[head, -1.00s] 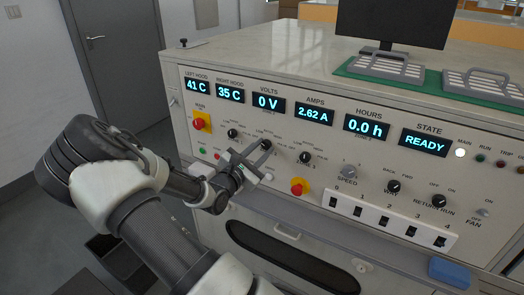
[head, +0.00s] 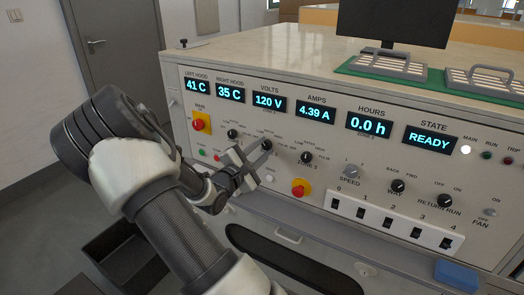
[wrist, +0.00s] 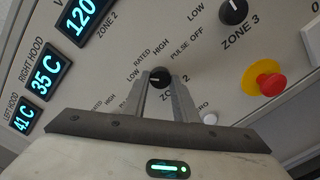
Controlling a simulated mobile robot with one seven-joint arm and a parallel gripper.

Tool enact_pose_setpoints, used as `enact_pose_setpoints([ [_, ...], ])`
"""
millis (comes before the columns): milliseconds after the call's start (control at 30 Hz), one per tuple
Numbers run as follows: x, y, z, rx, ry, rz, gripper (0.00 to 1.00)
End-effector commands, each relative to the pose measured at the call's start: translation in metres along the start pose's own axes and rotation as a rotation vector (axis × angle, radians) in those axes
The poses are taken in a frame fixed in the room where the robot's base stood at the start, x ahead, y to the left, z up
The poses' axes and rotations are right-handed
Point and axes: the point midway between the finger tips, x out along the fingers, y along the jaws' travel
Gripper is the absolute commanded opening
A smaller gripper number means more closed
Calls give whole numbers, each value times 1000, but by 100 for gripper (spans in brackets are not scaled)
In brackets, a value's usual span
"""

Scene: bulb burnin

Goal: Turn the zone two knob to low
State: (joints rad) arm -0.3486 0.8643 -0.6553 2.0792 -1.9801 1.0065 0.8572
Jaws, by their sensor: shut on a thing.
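The zone two knob (wrist: 160,75) is a small black knob with a pale mark, seen between my fingertips in the wrist view. The words low, rated, high, pulse and off are printed around it. The mark appears to face the left side, toward the low and rated words, but the exact setting is hard to read. In the head view the knob (head: 267,144) shows at the tip of my fingers. My gripper (wrist: 161,82) is shut on the knob, one finger on each side; it also shows in the head view (head: 251,157).
The zone 3 knob (head: 306,157) and a red emergency button (head: 301,188) are to the right. The zone 1 knob (head: 232,133) is to the left. The volts display (head: 269,102) reads 120 V and amps (head: 315,111) 4.39 A. State reads READY.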

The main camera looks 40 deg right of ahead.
Motion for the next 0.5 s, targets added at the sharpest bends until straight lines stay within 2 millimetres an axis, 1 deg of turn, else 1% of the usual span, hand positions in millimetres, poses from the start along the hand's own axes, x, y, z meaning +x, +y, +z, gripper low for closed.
enact_pose_setpoints([
  [233, 0, 0, -1, -1, 3, 1, 4],
  [267, 0, 0, -1, -1, 3, 1, 29],
  [300, 0, 0, -1, -1, 3, 0, 36],
  [367, 0, 0, -1, -1, 3, 0, 45],
  [500, 0, 0, -1, -1, 2, 0, 45],
])
